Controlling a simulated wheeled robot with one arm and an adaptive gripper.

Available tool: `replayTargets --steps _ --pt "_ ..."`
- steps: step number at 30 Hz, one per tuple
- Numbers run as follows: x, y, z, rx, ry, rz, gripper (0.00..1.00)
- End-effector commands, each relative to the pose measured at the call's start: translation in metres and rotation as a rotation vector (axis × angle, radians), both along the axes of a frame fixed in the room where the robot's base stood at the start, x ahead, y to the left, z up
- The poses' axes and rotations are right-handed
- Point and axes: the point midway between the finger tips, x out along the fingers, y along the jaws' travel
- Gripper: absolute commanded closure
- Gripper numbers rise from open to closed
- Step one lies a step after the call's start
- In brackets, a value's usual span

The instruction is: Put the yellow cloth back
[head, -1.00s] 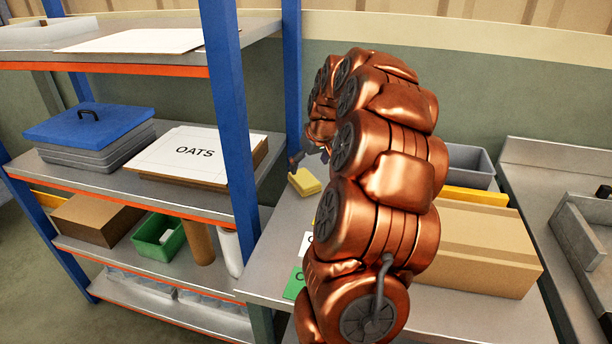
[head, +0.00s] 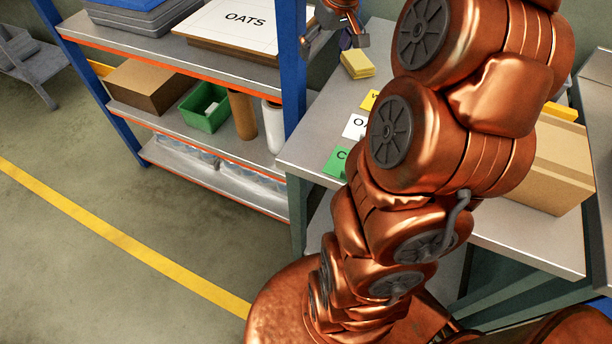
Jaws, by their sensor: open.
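The yellow cloth (head: 357,64) is a small folded block lying on the grey metal bench (head: 306,143), near its back left, beside the shelf's blue post. My gripper (head: 336,42) is at the top of the head view, just behind and above the cloth in the picture. It is open, with its fingers spread and nothing seen between them. I cannot tell whether a finger touches the cloth. My copper arm hides much of the bench to the right.
Yellow, white and green cards (head: 337,163) lie on the bench in front of the cloth. A cardboard box (head: 548,165) stands right of my arm.

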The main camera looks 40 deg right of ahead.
Motion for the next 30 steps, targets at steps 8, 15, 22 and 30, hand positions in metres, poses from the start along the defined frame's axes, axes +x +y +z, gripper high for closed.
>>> replayTargets --steps 8,15,22,30 --pt "-0.063 0.147 -0.021 0.033 0.158 0.135 0.08" --pt "-0.154 0.222 -0.049 0.024 0.306 0.184 0.08" --pt "-0.231 0.249 -0.073 0.0 0.41 0.183 0.08" --pt "-0.26 0.255 -0.084 -0.01 0.452 0.17 0.08"
